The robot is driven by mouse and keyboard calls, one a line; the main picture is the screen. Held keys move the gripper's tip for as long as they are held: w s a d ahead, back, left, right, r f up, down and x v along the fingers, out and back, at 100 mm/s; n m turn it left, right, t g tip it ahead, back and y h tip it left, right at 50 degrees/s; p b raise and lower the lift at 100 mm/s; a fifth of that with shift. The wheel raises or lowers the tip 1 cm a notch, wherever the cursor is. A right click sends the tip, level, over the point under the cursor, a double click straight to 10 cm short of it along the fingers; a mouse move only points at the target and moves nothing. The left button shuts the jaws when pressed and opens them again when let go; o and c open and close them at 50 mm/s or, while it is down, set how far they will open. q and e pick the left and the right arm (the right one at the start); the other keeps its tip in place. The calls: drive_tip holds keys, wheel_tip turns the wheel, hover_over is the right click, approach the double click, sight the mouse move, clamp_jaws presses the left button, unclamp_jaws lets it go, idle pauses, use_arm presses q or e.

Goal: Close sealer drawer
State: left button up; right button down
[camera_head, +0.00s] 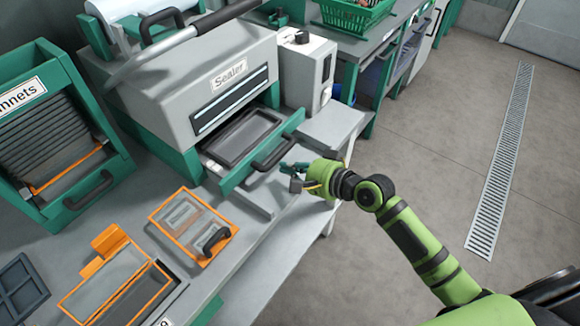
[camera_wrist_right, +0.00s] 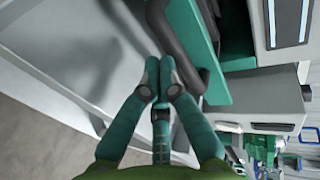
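The sealer (camera_head: 235,75) is a grey and green machine on the bench. Its drawer (camera_head: 232,178) stands open, pulled out toward the bench's front edge, with a dark-framed tray (camera_head: 243,136) inside. A black bar handle (camera_head: 273,153) is on the drawer's green front. My right gripper (camera_head: 287,168) is just in front of the handle's right end. In the right wrist view its fingertips (camera_wrist_right: 159,75) are together with nothing seen between them, beside the dark handle (camera_wrist_right: 180,42). Whether they touch the handle I cannot tell. My left gripper is not in view.
A punnets rack (camera_head: 118,165) stands at the left. A grey control box (camera_head: 300,75) adjoins the sealer. The floor (camera_head: 430,130) at right is clear.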

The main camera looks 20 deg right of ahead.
sight(263, 153)
drive_tip(key=shift+w+a, duration=0.2)
drive_tip(key=shift+w, duration=0.1)
drive_tip(key=w+a, duration=0.1)
drive_tip(key=w, duration=0.1)
drive_tip(key=w+a, duration=0.4)
drive_tip(key=shift+w+p, duration=0.2)
drive_tip(key=shift+p, duration=0.2)
drive_tip(key=shift+s, duration=0.15)
